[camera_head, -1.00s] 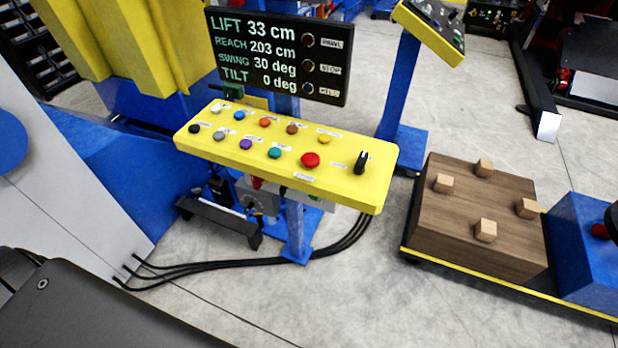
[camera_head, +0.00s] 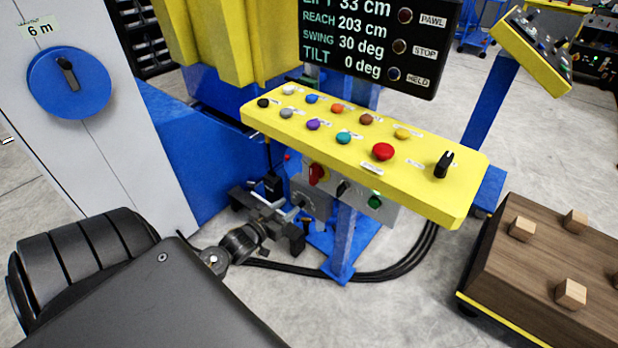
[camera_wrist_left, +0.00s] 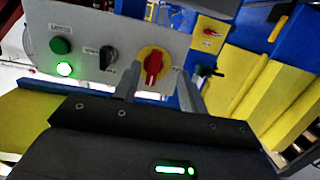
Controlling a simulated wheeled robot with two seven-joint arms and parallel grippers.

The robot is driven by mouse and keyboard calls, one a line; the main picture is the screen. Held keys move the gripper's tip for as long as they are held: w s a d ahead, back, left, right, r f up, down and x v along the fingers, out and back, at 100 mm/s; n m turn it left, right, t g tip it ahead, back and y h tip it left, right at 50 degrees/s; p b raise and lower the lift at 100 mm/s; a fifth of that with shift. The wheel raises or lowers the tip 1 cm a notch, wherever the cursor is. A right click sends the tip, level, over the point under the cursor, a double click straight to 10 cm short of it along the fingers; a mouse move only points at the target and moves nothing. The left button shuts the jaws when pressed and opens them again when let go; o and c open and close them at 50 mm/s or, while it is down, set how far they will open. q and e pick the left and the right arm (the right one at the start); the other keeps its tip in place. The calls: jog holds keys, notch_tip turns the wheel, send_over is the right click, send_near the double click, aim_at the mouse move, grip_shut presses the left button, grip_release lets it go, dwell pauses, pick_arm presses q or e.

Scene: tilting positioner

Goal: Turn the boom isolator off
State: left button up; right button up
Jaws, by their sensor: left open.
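A red rotary handle on a yellow round plate, which looks like the isolator (camera_head: 318,174), is on the front of a grey box under the yellow button panel. In the left wrist view this isolator (camera_wrist_left: 153,66) has its handle roughly upright, slightly tilted; its label is too small to read. My left gripper (camera_head: 283,212) is open, low and to the left of the grey box in the head view. In the left wrist view the gripper's fingers (camera_wrist_left: 161,84) point toward the red handle, one to each side; contact cannot be told. My right gripper is not in view.
The grey box (camera_wrist_left: 90,25) also carries a black knob (camera_wrist_left: 107,57) and green buttons. The yellow button panel (camera_head: 450,205) overhangs it. A second red handle (camera_wrist_left: 211,33) sits on a yellow plate behind. Black cables cross the floor. A wooden block (camera_head: 525,270) stands at right.

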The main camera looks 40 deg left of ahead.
pick_arm(q)
jog(key=t, duration=0.2)
send_near(311, 173)
jog(key=shift+m, duration=0.3)
jog(key=w, duration=0.9)
jog(key=shift+a+r, duration=0.2)
jog(key=shift+r, duration=0.1)
jog(key=shift+s, duration=0.1)
grip_shut()
